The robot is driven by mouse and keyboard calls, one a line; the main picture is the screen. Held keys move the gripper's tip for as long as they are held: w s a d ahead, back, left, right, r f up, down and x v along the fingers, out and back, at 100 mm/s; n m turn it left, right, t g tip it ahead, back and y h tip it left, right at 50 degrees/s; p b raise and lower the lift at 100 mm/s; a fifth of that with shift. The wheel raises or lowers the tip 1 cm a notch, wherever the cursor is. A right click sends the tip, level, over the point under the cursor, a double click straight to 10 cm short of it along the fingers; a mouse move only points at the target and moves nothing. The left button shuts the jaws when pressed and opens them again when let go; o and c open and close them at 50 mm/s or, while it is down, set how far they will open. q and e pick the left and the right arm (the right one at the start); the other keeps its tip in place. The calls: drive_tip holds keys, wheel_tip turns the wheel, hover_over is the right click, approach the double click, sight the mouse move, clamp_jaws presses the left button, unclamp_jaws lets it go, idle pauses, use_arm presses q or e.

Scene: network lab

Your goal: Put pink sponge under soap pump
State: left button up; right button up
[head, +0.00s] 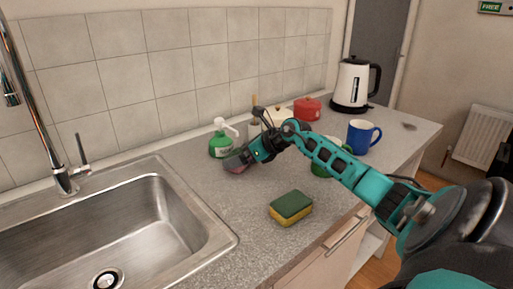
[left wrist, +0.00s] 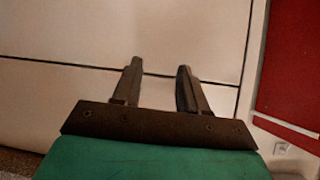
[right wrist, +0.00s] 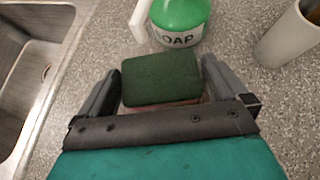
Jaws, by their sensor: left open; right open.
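The pink sponge (head: 237,169) lies on the counter just in front of the soap pump (head: 220,140), a green bottle with a white pump head. In the right wrist view the sponge (right wrist: 160,79) shows a dark green top and a sliver of pinkish side. The bottle (right wrist: 180,18), labelled "SOAP", stands just beyond it. My right gripper (head: 238,157) is open, with its fingers on either side of the sponge; contact cannot be told. My left gripper (left wrist: 157,65) is open and empty, facing pale panels, and is outside the head view.
A green-and-yellow sponge (head: 291,208) lies near the counter's front edge. The steel sink (head: 195,205) is at left. A light cup (right wrist: 290,35) stands right of the soap. A blue mug (head: 361,137), red pot (head: 307,109) and kettle (head: 353,83) stand farther right.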

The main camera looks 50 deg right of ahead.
drive_tip(key=v, duration=1.1)
drive_tip(key=shift+w, duration=0.1)
idle(0.5)
